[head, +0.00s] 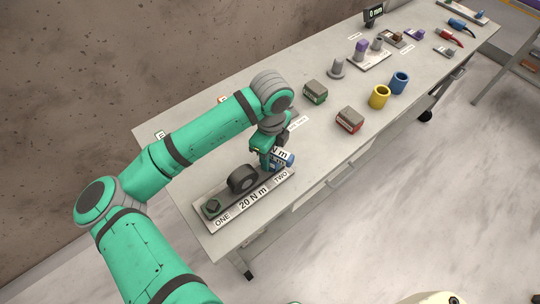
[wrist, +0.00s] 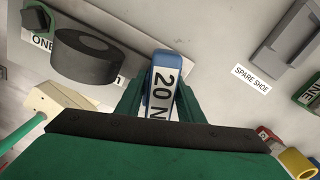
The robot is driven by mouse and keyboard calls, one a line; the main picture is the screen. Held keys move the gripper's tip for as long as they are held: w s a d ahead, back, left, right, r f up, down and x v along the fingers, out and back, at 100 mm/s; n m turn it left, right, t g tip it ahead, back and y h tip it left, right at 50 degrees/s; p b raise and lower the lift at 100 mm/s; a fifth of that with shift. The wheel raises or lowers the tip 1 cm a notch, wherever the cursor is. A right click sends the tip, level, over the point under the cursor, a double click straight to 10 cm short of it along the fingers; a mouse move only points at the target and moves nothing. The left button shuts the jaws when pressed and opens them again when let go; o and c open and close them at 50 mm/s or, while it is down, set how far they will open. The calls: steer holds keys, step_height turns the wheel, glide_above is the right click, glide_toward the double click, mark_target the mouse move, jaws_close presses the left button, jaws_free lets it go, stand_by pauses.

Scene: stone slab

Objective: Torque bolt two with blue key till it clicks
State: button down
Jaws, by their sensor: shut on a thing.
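My gripper (head: 268,156) is shut on the blue key (head: 286,159) above the TWO end of a grey plate (head: 251,203). The plate's front labels read ONE, 20 N m and TWO.
A thick black ring (head: 242,179) stands on the plate, close left of my gripper. A green-banded block (head: 315,92), a red-banded block (head: 350,119), a yellow cup (head: 380,97) and a blue cup (head: 400,82) stand farther right. A "SPARE SHOE" label (wrist: 252,79) lies nearby.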

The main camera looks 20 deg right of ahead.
steer(key=shift+r, duration=1.65)
steer(key=shift+r, duration=2.5)
